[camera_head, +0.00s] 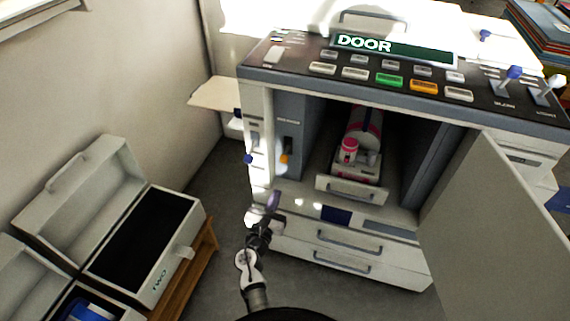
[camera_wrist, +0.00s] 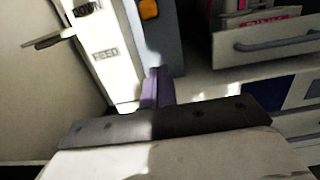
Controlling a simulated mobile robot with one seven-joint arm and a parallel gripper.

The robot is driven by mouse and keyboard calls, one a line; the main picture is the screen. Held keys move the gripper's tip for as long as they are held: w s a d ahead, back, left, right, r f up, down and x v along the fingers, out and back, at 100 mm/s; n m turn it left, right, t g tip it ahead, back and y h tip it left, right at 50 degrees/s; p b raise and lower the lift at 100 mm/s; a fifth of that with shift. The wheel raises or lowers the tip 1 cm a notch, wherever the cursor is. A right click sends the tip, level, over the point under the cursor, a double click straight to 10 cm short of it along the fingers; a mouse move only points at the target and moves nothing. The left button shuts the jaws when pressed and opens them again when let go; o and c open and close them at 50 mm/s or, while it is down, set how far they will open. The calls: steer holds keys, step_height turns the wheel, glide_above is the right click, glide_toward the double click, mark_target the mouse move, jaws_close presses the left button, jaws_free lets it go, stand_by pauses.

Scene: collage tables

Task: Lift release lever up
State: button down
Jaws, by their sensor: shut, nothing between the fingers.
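A small lever with an orange tip (camera_head: 284,157) sits on a blue-grey panel inside the left of the machine's open front; the label above it is too small to read. Its orange part also shows at the top of the wrist view (camera_wrist: 148,9). I cannot tell for certain that this is the release lever. My gripper (camera_head: 272,201) is below the lever and a little to its left, with its purple fingers shut and empty. In the wrist view the fingers (camera_wrist: 158,88) are together, apart from the orange part.
A blue-tipped lever (camera_head: 248,158) stands out from the machine's left side. An open door (camera_head: 500,210) swings out at the right. A drawer (camera_head: 350,190) with a pink-and-white device is in the bay. Open grey cases (camera_head: 175,265) stand at the lower left.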

mark_target(286, 153)
steer(key=shift+r, duration=0.1)
steer(key=x, duration=0.9)
steer(key=shift+w+d+r+p, duration=0.15)
steer(key=shift+w+r+p, duration=0.25)
steer(key=shift+w, duration=0.2)
steer(key=s+r+p, duration=0.2)
steer(key=r, duration=0.1)
steer(key=shift+a, duration=0.3)
steer(key=shift+p, duration=0.3)
